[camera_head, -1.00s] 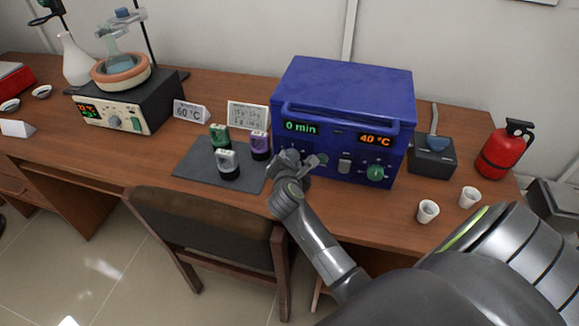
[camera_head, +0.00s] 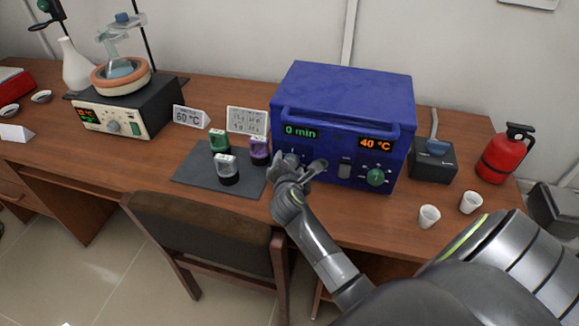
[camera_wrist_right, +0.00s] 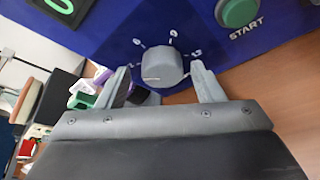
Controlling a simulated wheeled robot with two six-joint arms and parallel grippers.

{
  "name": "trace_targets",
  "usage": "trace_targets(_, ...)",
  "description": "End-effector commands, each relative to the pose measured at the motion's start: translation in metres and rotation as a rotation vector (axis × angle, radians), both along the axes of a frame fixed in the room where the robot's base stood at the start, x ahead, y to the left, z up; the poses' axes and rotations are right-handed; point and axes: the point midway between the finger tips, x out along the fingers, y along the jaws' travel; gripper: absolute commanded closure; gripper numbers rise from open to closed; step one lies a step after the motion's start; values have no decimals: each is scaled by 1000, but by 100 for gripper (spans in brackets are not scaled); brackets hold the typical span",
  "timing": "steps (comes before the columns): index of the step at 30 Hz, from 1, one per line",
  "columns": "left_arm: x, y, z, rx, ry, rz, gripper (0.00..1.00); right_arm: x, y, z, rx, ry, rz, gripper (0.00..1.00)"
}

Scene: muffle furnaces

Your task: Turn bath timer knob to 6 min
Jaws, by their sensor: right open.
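The blue bath unit (camera_head: 345,95) stands on the desk; its green display (camera_head: 300,131) reads 0 min and its orange display (camera_head: 376,142) reads 40 °C. In the right wrist view the grey round timer knob (camera_wrist_right: 162,66) sits on the blue panel with small printed marks around it. My right gripper (camera_wrist_right: 161,70) is open, with one finger on each side of the knob; I cannot tell whether they touch it. In the head view my right gripper (camera_head: 303,168) is at the unit's front left and hides the knob. My left gripper is not in view.
A green START button (camera_wrist_right: 238,12) is close to the right finger. A green knob (camera_head: 376,177) is farther right on the panel. Several capped bottles stand on a grey mat (camera_head: 195,178) at left. White cups (camera_head: 429,216) and a red extinguisher (camera_head: 504,153) are at right.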

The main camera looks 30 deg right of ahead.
Motion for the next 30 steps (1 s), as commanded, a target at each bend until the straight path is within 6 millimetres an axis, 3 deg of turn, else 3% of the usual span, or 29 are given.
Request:
trace_targets(9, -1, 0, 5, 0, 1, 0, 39, 1, 0, 61, -1, -10, 2, 39)
trace_targets(15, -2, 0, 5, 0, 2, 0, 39, 1, 0, 88, -1, -6, 1, 39)
trace_targets(30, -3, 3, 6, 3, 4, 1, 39, 0, -1, 96, -8, -2, 1, 39)
